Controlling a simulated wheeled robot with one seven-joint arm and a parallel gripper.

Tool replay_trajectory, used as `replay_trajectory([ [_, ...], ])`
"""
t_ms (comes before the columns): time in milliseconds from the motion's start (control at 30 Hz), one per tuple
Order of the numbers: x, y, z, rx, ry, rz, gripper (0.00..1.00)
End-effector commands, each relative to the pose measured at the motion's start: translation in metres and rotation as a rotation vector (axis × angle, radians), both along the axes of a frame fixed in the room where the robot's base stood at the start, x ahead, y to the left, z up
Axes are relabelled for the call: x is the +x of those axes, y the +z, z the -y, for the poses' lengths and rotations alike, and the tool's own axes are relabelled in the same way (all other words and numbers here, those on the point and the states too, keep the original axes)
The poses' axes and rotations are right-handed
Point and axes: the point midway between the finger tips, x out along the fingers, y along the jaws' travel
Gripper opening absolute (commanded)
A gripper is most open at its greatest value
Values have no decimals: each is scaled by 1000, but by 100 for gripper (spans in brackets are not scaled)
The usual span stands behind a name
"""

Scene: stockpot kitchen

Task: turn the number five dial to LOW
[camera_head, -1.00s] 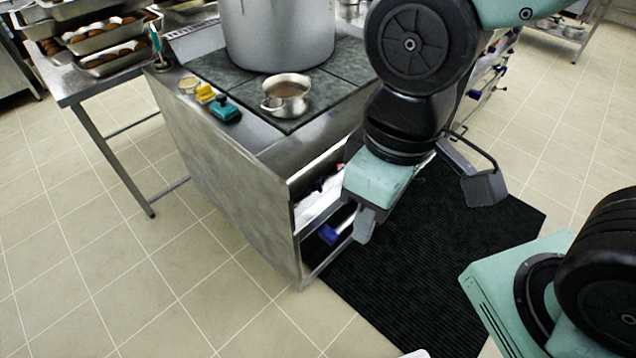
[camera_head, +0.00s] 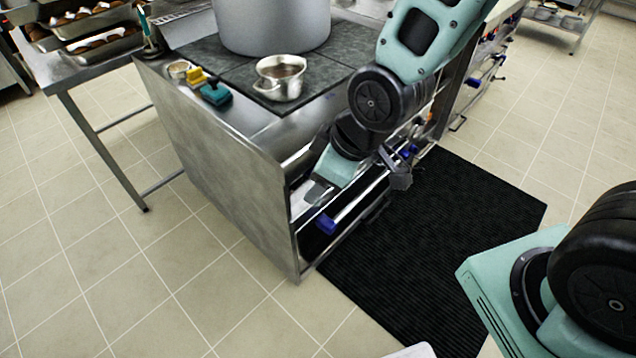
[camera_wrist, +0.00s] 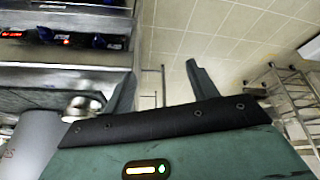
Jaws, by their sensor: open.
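My gripper (camera_head: 316,193) is at the open front of the steel stove (camera_head: 222,165), in the head view. Its two fingers are spread and empty in the wrist view (camera_wrist: 160,72). A blue dial (camera_head: 326,224) shows just below the gripper on the stove's front, apart from it as far as I can tell. I cannot read any numbers or LOW marks, so which is number five is unclear.
A large stockpot (camera_head: 272,25) and a small metal pot (camera_head: 280,78) stand on the stove top. A teal-handled item (camera_head: 215,92) lies near its edge. A black mat (camera_head: 440,230) covers the floor in front.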

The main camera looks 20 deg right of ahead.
Motion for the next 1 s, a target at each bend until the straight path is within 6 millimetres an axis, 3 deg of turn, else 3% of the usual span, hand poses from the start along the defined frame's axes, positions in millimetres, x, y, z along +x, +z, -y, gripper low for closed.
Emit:
replay_trajectory([
  [33, 14, -33, 3, 13, 20, 44, 58],
  [100, 34, -59, 7, 31, 53, 131, 58],
  [300, 78, -130, 26, 51, 136, 395, 58],
  [500, 98, -191, 57, 16, 187, 666, 58],
  [733, 93, -236, 97, -77, 199, 943, 58],
  [1000, 83, -245, 119, -146, 188, 1085, 58],
])
